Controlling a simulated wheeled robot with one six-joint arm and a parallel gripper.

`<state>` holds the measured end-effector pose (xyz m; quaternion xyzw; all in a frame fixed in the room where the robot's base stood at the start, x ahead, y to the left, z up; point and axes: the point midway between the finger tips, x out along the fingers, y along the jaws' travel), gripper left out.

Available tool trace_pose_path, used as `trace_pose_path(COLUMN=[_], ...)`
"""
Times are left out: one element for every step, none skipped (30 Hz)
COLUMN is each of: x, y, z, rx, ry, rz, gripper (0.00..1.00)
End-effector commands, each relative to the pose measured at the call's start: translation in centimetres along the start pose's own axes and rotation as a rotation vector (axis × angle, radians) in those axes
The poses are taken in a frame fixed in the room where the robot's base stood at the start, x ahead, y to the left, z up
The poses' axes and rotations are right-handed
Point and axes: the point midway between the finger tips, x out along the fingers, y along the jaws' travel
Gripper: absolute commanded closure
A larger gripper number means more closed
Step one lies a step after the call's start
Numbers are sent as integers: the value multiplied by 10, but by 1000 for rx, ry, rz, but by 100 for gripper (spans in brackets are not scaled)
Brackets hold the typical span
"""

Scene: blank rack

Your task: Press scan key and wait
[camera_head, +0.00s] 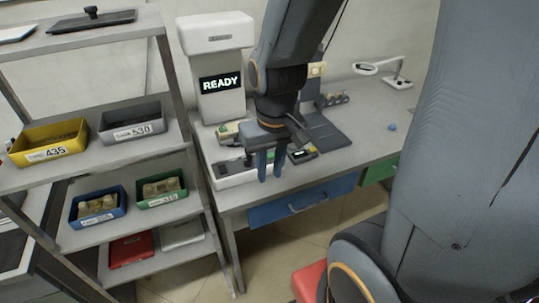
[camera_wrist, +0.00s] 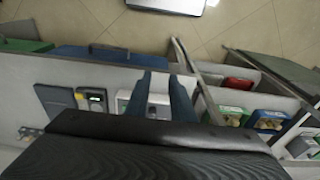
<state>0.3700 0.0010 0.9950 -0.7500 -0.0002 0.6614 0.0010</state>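A white machine (camera_head: 217,70) stands on the bench, and its black display (camera_head: 221,83) reads "READY". My gripper (camera_head: 270,178) points down over the bench's front part, in front of the machine. Its two fingers are apart with nothing between them. A low white unit with a dark top (camera_head: 232,172) lies just left of the fingers in the head view. In the wrist view, a pale unit (camera_wrist: 157,111) shows between and behind the fingers (camera_wrist: 163,78). I cannot make out a marked scan key. Contact with any surface is not clear.
A shelf rack at left holds a yellow bin (camera_head: 47,143), a grey bin (camera_head: 132,122), a blue bin (camera_head: 97,205) and a green bin (camera_head: 161,191). A small device with a lit display (camera_head: 302,155) lies right of the fingers. A magnifier lamp (camera_head: 384,69) stands farther right.

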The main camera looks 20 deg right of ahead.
Motion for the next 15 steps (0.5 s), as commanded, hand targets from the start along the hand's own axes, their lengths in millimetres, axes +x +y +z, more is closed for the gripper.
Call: trace_pose_path(x=[0, 0, 0, 0, 0, 0, 0, 0, 0, 0, 0, 0, 0, 0, 0], y=[0, 0, 0, 0, 0, 0, 0, 0, 0, 0, 0, 0, 0, 0, 0], z=[0, 0, 0, 0, 0, 0, 0, 0, 0, 0, 0, 0, 0, 0, 0], rx=[0, 0, 0, 0, 0, 0, 0, 0, 0, 0, 0, 0, 0, 0, 0], ry=[0, 0, 0, 0, 0, 0, 0, 0, 0, 0, 0, 0, 0, 0, 0], rz=[0, 0, 0, 0, 0, 0, 0, 0, 0, 0, 0, 0, 0, 0, 0], gripper=[87, 92, 99, 100, 100, 100, 100, 100, 100, 100, 100, 100, 100, 100, 100])
